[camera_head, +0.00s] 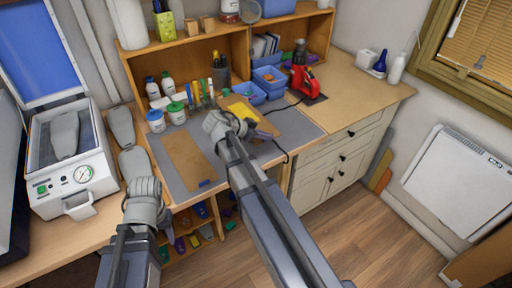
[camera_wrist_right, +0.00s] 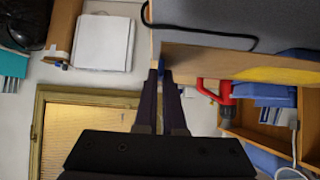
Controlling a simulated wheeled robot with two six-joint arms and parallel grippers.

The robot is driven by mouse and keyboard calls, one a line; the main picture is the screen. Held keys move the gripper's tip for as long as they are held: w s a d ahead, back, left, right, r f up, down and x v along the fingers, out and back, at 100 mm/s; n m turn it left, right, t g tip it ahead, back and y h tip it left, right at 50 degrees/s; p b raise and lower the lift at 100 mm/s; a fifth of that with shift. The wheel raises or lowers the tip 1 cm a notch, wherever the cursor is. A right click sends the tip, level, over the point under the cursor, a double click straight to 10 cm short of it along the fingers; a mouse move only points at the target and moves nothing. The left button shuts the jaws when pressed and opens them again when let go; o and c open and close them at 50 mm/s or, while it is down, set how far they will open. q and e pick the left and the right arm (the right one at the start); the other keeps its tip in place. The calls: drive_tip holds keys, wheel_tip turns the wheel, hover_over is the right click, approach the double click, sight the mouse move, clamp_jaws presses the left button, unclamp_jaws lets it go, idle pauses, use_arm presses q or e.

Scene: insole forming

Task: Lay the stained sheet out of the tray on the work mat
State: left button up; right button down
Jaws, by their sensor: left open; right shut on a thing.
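A tan sheet with a yellow stain (camera_head: 272,116) is at the right part of the grey work mat (camera_head: 226,168). My right gripper (camera_head: 262,132) is shut on its near edge. In the right wrist view, the dark fingers (camera_wrist_right: 160,82) meet the sheet (camera_wrist_right: 200,62) by a small blue tab, and the yellow stain (camera_wrist_right: 285,74) shows farther right. I cannot tell whether the sheet touches the mat. A second tan sheet (camera_head: 187,157), plain with a blue tab, lies on the mat's left part. My left gripper (camera_head: 145,185) is open in front of the left counter; its fingers are mostly hidden. I cannot make out the tray.
A press with a gauge (camera_head: 75,178) stands open at left, beside grey insole shapes (camera_head: 121,127). Jars (camera_head: 156,121), blue bins (camera_head: 268,77) and a red tool (camera_head: 305,78) line the back. The wooden counter at right has free room (camera_head: 350,88).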

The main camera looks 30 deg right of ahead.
sight(264, 160)
drive_tip(key=shift+f+b, duration=4.3)
drive_tip(key=shift+f, duration=0.35)
drive_tip(key=shift+f, duration=0.15)
drive_tip(key=c, duration=1)
unclamp_jaws()
drive_tip(key=shift+a+r+p, duration=0.15)
drive_tip(key=shift+r+p, duration=0.15)
drive_tip(key=shift+r, duration=0.15)
drive_tip(key=w+p+v, duration=0.1)
drive_tip(key=p+v, duration=0.5)
drive_tip(key=v, duration=0.4)
drive_tip(key=s+a+f+n+y, duration=0.4)
drive_tip(key=s+a+n, duration=0.4)
drive_tip(key=a+n, duration=0.2)
drive_tip(key=s+a+f+n+g+y, duration=0.1)
drive_tip(key=s+a+f+n+y, duration=0.2)
drive_tip(key=s+a+n+y, duration=0.2)
drive_tip(key=s+a+n, duration=0.3)
drive_tip(key=a+n, duration=0.3)
drive_tip(key=a, duration=0.1)
drive_tip(key=shift+s+a+f+p, duration=0.15)
drive_tip(key=shift+s+f+p, duration=0.2)
drive_tip(key=shift+f, duration=0.05)
